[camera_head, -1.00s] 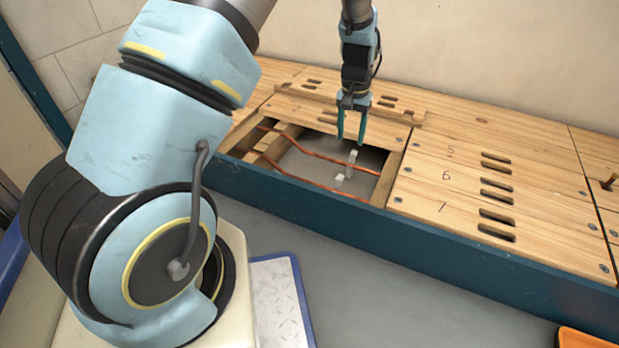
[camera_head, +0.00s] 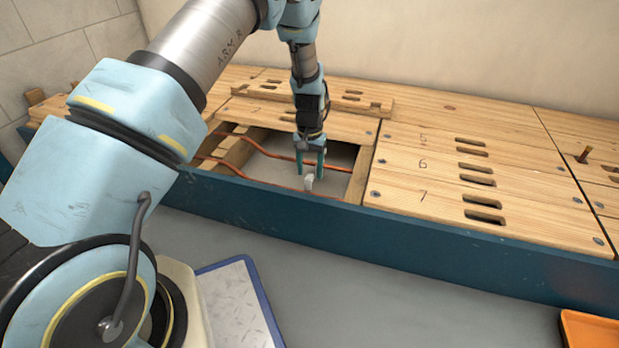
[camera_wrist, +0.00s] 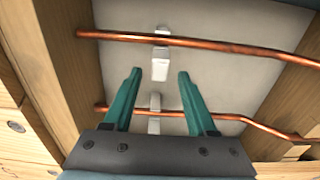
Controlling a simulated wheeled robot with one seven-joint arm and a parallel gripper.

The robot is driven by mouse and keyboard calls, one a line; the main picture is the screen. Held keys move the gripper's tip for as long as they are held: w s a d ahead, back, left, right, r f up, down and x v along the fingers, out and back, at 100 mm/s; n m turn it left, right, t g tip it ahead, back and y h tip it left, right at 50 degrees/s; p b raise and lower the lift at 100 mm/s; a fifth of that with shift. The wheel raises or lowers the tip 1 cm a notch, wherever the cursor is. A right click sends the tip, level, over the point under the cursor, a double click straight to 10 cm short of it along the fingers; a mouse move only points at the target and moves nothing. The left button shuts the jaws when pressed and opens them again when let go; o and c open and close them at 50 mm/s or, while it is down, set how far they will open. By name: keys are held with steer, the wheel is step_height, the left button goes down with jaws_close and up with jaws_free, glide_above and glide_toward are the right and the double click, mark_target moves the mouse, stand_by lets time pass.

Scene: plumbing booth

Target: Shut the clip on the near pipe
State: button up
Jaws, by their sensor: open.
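My gripper (camera_head: 309,176) is open and points down into the floor opening, with no thing held between its teal fingers. In the wrist view, its fingertips (camera_wrist: 160,73) are apart. The near copper pipe (camera_wrist: 230,47) runs across the top of the wrist view, beyond the fingertips. The white clip on the near pipe (camera_wrist: 160,66) appears open, its pale flap reaching towards the gap between the fingertips. It also shows in the head view (camera_head: 309,183), just below the fingers. I cannot tell whether they touch. The far pipe's clip (camera_wrist: 154,124) appears between the fingers; the arm hides it in the head view.
The far copper pipe (camera_head: 277,156) runs behind the near one. Wooden joists (camera_head: 360,174) bound the opening left and right. Slotted boards (camera_head: 430,170) lie to the right, and a blue front rail (camera_head: 420,235) edges the platform. An orange tray (camera_head: 592,332) is at lower right.

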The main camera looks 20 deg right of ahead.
steer(key=shift+f, duration=0.65)
jaws_close()
